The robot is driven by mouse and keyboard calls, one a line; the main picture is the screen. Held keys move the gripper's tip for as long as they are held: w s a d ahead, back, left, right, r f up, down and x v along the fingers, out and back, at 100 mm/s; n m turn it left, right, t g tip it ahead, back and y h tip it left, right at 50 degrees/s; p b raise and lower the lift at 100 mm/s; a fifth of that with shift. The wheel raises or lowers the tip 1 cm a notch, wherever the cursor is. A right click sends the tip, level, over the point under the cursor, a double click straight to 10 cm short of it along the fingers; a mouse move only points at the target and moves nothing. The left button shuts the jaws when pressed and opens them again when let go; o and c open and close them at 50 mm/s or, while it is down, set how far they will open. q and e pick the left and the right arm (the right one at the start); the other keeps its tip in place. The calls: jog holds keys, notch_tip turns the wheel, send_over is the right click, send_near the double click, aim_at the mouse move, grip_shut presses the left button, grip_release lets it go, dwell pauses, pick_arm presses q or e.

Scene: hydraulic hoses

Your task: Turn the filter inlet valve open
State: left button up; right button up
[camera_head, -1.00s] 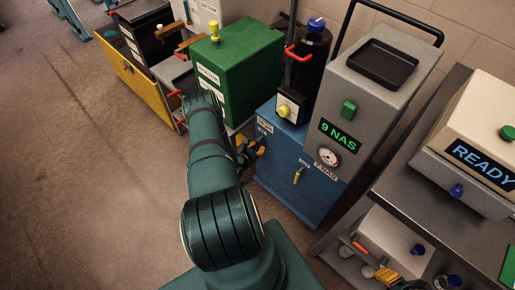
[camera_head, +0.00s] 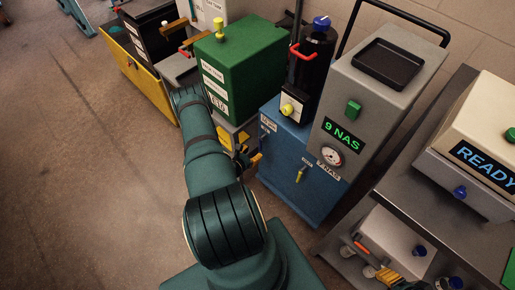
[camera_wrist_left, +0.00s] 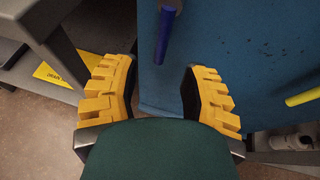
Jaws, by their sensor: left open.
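The blue cabinet (camera_head: 290,155) stands mid-view with two labelled levers on its front. A blue lever (camera_wrist_left: 164,36) hangs down on the blue panel (camera_wrist_left: 240,45) in the left wrist view, ahead of my fingers. A yellow lever (camera_head: 301,173) sits further right on the cabinet, and it also shows at the right of the wrist view (camera_wrist_left: 304,97). I cannot read which label names the filter inlet valve. My left gripper (camera_head: 248,161), partly hidden by my arm, is open and empty near the cabinet's left side. In the wrist view its yellow fingers (camera_wrist_left: 160,92) are spread below the blue lever, apart from it.
A green tank (camera_head: 238,65) stands left of the cabinet. A black filter canister (camera_head: 312,55) is on top, beside the grey 9 NAS unit (camera_head: 375,90). A shelf bench (camera_head: 400,205) is at right. Floor at left is clear.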

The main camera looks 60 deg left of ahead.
pick_arm(q)
jog(key=v, duration=0.5)
dwell(0.6)
